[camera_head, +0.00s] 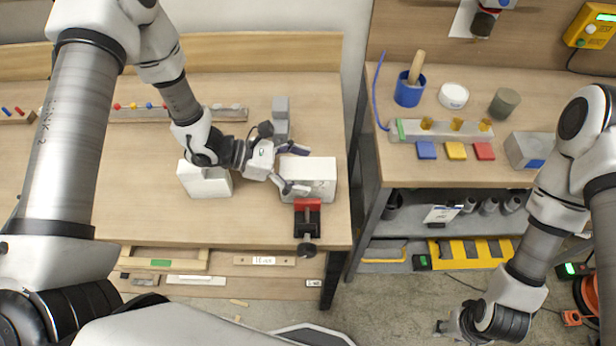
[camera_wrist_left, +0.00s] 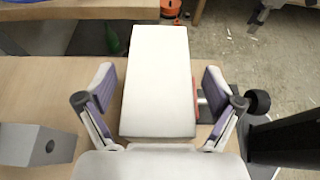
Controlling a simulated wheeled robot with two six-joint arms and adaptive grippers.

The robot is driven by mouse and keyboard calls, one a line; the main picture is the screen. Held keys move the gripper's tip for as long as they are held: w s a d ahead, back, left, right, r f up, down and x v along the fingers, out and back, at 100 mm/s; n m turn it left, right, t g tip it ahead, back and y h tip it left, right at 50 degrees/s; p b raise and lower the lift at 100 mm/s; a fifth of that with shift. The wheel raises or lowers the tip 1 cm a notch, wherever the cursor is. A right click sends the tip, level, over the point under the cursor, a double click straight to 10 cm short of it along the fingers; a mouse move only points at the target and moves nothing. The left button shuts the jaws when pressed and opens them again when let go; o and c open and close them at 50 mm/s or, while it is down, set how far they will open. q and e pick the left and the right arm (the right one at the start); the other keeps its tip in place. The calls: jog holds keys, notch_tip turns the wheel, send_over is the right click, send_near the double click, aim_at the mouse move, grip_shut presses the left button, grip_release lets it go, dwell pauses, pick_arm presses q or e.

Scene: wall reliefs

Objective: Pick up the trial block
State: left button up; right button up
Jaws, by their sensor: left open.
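A white rectangular block (camera_head: 318,172), which may be the trial block, lies at the right end of the left table. My left gripper (camera_head: 292,168) is open at its left end. In the left wrist view the white block (camera_wrist_left: 157,75) lies between the two spread fingers, with a visible gap on each side. A second white block (camera_head: 206,182) stands further left, partly behind my left wrist. No label tells which block is the trial one. My right gripper (camera_head: 465,325) hangs low over the floor at the bottom right, too small to read.
A red and black clamp (camera_head: 307,215) sits at the table's front edge, close to the white block. A grey block (camera_head: 280,118) stands behind it. The right bench (camera_head: 400,172) holds a blue cup (camera_head: 409,91), colored tiles and a slotted bar. A gap separates the tables.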

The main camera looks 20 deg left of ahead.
pick_arm(q)
jog(key=shift+a, duration=0.15)
jog(key=c, duration=1.5)
